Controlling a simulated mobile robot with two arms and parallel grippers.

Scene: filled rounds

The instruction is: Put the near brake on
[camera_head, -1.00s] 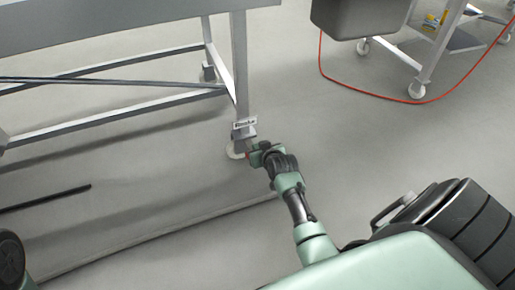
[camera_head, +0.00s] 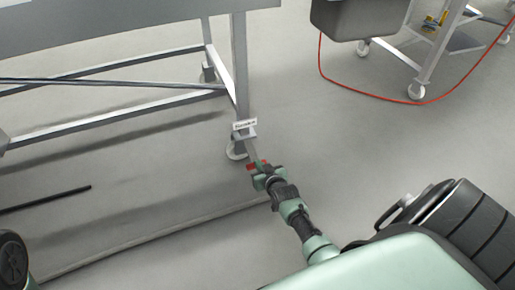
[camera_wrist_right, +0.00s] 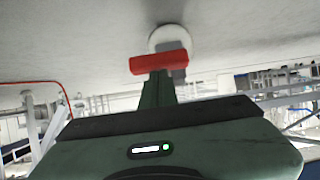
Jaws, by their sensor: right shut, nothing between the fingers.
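The near caster wheel (camera_head: 236,151) is white and stands on the floor under the near leg of the grey metal table. A red brake pedal (camera_head: 254,166) sticks out beside it, towards my right gripper (camera_head: 262,172). In the right wrist view the red pedal (camera_wrist_right: 150,65) lies across just beyond the closed fingers (camera_wrist_right: 157,88), with the white wheel (camera_wrist_right: 170,36) behind it. My right gripper is shut and empty, very close to the pedal; I cannot tell whether they touch. The pedal's exact tilt is hard to tell. My left gripper is not in view.
A white label (camera_head: 244,125) sits low on the table leg (camera_head: 240,70). Another caster (camera_head: 208,73) stands farther back. A second wheeled stand (camera_head: 430,60) and a red cable (camera_head: 370,96) are at the upper right. Floor right of the near caster is clear.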

